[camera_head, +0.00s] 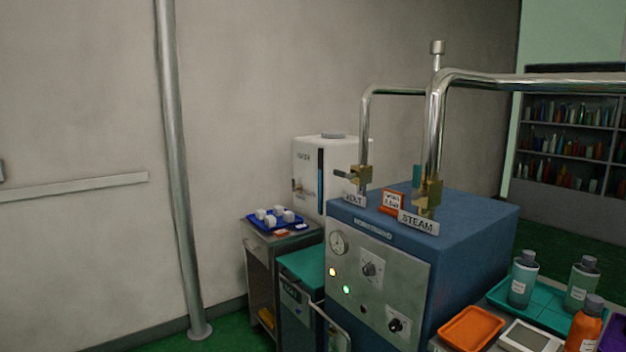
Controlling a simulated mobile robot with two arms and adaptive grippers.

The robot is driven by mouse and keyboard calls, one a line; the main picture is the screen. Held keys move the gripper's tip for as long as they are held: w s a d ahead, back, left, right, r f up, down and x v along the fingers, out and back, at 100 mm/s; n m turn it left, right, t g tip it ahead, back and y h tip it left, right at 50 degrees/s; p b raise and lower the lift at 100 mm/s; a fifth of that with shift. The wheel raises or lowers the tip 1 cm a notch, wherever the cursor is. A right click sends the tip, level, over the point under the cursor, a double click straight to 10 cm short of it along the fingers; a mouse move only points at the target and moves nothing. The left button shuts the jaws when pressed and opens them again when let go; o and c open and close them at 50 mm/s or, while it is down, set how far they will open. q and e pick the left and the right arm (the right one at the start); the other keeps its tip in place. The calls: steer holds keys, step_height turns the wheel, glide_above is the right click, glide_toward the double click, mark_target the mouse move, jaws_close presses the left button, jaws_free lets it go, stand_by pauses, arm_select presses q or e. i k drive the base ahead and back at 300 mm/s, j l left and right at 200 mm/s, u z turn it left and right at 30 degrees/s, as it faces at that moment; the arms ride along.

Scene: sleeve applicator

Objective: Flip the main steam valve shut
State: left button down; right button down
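The steam valve (428,192) is a brass body on the thick steel pipe, at the top front of the blue machine (470,225). A plate reading STEAM (418,222) stands below it. Its teal handle (417,176) points upward, roughly in line with the pipe. A second brass valve (360,175) sits on the thinner pipe to the left, with a dark handle pointing left and a labelled plate (352,200) below it. Neither of my grippers shows in the head view.
A small orange-framed sign (392,202) stands between the valves. The machine front has a gauge (338,242), lit lamps and knobs. A white tank (310,172) and a cart with a blue tray (262,226) stand behind left.

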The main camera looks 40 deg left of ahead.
mark_target(417, 170)
steer(key=u, duration=0.7)
